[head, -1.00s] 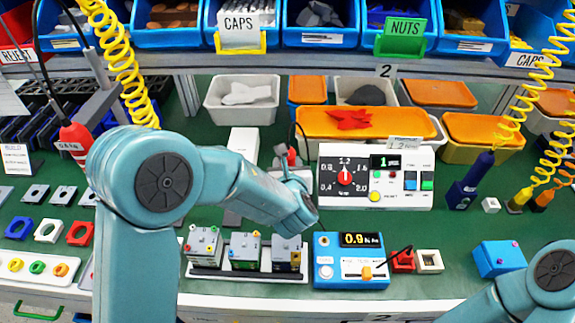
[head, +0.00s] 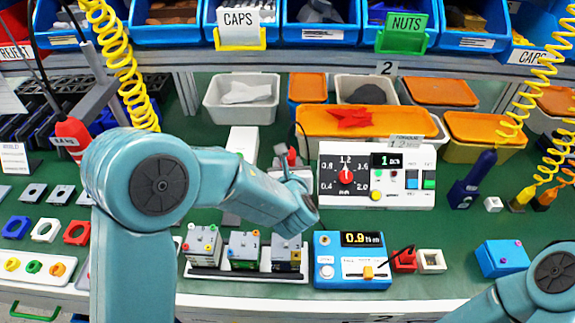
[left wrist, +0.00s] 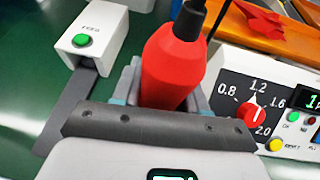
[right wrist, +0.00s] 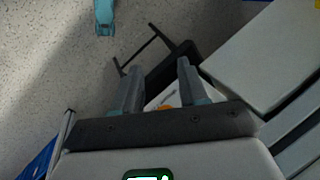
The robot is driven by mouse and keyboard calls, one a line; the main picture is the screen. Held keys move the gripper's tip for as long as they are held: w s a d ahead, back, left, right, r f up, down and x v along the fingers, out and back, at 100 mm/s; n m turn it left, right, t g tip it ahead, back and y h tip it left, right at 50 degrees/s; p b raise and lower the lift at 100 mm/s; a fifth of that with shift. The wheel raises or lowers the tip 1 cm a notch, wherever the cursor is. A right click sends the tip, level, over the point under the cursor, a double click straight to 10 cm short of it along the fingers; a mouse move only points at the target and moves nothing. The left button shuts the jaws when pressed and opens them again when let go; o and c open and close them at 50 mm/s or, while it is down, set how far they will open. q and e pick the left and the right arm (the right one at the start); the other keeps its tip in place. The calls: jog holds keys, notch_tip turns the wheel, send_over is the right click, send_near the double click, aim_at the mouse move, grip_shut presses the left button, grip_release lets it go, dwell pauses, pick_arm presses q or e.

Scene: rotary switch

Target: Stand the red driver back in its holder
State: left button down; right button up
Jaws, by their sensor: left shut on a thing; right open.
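The red driver (left wrist: 172,65) fills the middle of the left wrist view, with a black end at its top and a dark cord beside it. My left gripper (left wrist: 165,90) is shut around its red body. In the head view the driver (head: 291,156) is a small red patch at my left gripper (head: 296,172), behind the forearm and left of the white dial panel. Its lower end is hidden. I cannot make out its holder for certain. My right gripper (right wrist: 158,68) is open and empty, pointing at the floor beside the bench.
The dial panel (head: 410,168) stands close right of the left gripper. A white button box (head: 242,148) is to its left. A blue meter (head: 350,276) and a row of small blocks (head: 245,238) lie in front. A blue driver (head: 478,172) stands at right.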

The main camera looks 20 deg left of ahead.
pick_arm(q)
jog(key=shift+f+b, duration=0.1)
jog(key=shift+b, duration=0.2)
jog(key=c, duration=0.5)
grip_release()
jog(key=shift+f, duration=0.1)
jog(key=v, duration=1.6)
jog(key=shift+s+d, duration=0.1)
jog(key=shift+s, duration=0.1)
